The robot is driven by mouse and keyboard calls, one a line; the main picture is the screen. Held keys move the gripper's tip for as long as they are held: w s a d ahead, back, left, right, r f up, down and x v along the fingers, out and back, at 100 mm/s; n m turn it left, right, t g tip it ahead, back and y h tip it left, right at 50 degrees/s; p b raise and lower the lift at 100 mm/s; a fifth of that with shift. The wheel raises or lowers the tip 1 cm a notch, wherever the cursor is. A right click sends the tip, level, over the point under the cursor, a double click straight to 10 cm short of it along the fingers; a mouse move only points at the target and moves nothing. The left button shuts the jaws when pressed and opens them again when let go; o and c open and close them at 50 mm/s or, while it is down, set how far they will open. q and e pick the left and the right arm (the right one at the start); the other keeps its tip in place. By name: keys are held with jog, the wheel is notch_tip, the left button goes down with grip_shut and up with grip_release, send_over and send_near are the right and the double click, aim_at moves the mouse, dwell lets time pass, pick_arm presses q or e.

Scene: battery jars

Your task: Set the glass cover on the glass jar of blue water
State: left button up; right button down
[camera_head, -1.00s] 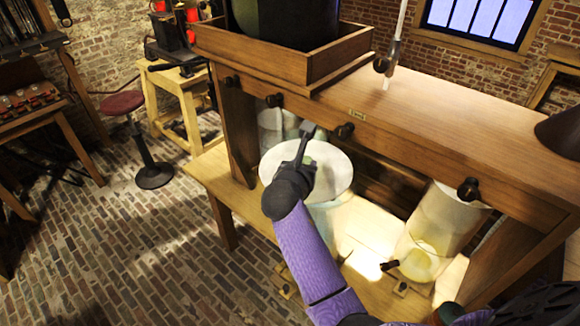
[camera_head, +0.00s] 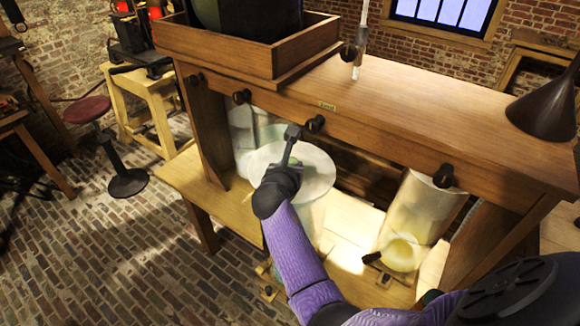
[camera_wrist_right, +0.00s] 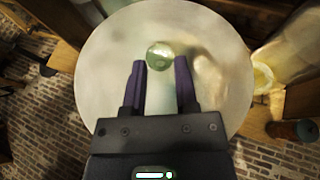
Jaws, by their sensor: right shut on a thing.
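The glass cover (camera_head: 312,178) is a pale round disc, held level over a glass jar (camera_head: 313,215) on the bench's lower shelf. The jar looks faintly bluish, and the cover hides its mouth. I cannot tell whether the cover touches the rim. My right gripper (camera_head: 291,135) is above the cover. In the right wrist view, the cover (camera_wrist_right: 110,75) fills the middle. Its round clear knob (camera_wrist_right: 158,55) shows at the fingertips of my right gripper (camera_wrist_right: 160,72), which is shut on it. My left gripper is out of view.
Another glass jar (camera_head: 242,135) stands behind to the left. The upper bench top (camera_head: 410,95), with dark knobs along its front, overhangs the jars. A funnel (camera_head: 545,105) rests at right.

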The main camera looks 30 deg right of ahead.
jog(key=shift+f, duration=0.35)
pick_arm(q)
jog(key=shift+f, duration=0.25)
pick_arm(e)
jog(key=shift+r, duration=0.15)
pick_arm(q)
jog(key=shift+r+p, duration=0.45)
jog(key=shift+p, duration=0.1)
pick_arm(e)
jog(key=shift+s, duration=0.15)
jog(key=shift+p, duration=0.35)
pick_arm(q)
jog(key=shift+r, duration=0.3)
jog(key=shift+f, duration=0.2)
pick_arm(e)
jog(key=shift+f, duration=0.35)
jog(key=shift+r, duration=0.1)
